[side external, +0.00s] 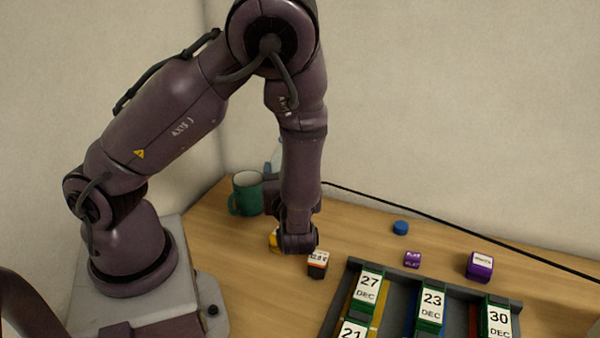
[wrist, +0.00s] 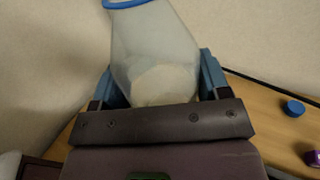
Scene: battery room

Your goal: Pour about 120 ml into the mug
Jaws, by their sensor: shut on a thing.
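A green mug (side external: 248,193) with a pale inside stands upright on the wooden table, left of my forearm in the side view. My gripper (wrist: 158,82) is shut on a translucent bottle (wrist: 155,45) with a blue rim at its open end. Pale contents show in the lower part of the bottle. In the side view the bottle (side external: 274,157) is mostly hidden behind my arm, with only a pale edge showing close to the mug. My fingers are hidden there too. I cannot see into the mug.
A blue cap (side external: 401,228) lies right of my arm. A black battery (side external: 318,264) and a yellow object (side external: 274,240) are near my wrist. Purple blocks (side external: 479,267) and a dark tray (side external: 392,290) with dated packs are at right. A black cable (side external: 430,215) runs along the back.

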